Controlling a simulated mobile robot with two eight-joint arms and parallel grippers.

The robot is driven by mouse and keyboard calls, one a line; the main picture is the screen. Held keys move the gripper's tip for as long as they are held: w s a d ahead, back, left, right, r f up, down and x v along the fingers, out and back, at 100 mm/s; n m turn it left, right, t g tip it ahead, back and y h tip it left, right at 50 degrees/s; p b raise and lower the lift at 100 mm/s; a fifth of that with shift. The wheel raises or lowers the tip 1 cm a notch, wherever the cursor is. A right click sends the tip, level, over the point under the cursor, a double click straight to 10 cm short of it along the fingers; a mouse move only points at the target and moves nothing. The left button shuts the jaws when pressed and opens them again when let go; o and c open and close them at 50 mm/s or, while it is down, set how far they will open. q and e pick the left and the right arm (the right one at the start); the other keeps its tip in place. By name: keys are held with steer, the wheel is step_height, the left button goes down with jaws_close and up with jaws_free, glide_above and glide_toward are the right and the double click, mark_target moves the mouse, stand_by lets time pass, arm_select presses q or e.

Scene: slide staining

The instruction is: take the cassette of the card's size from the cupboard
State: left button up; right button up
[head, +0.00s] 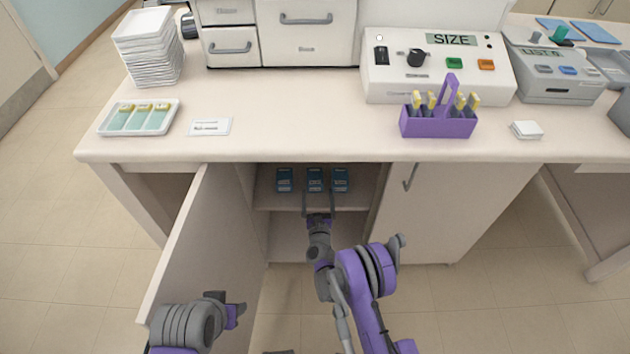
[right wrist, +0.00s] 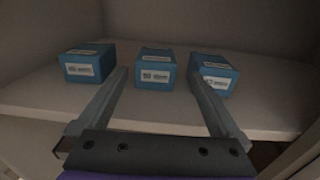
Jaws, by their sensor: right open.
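The cupboard's left door (head: 205,240) stands open. Three blue cassettes with white labels sit in a row on its upper shelf (head: 268,202): a left one (head: 285,180), a middle one (head: 315,176) and a right one (head: 341,178). In the right wrist view the middle cassette (right wrist: 155,70) seems to read 50; the other labels are too small to read surely. My right gripper (head: 318,196) is open and empty, its fingers pointing at the middle cassette. A white card (head: 210,126) lies on the counter, its print unreadable. My left gripper (head: 238,308) is low near the door.
The counter (head: 300,115) above holds a slide tray (head: 138,131), a stack of white trays (head: 150,65), a purple carrier (head: 437,127) and a SIZE device (head: 398,86). A closed door (head: 430,200) bounds the opening on the right.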

mark_target(315, 187)
steer(key=shift+w+a+r, duration=0.15)
steer(key=shift+w+a, duration=0.05)
steer(key=shift+w, duration=1.2)
steer(key=shift+w+a+r, duration=0.1)
steer(key=shift+w+a, duration=0.1)
steer(key=shift+w, duration=1.15)
steer(key=c, duration=1.5)
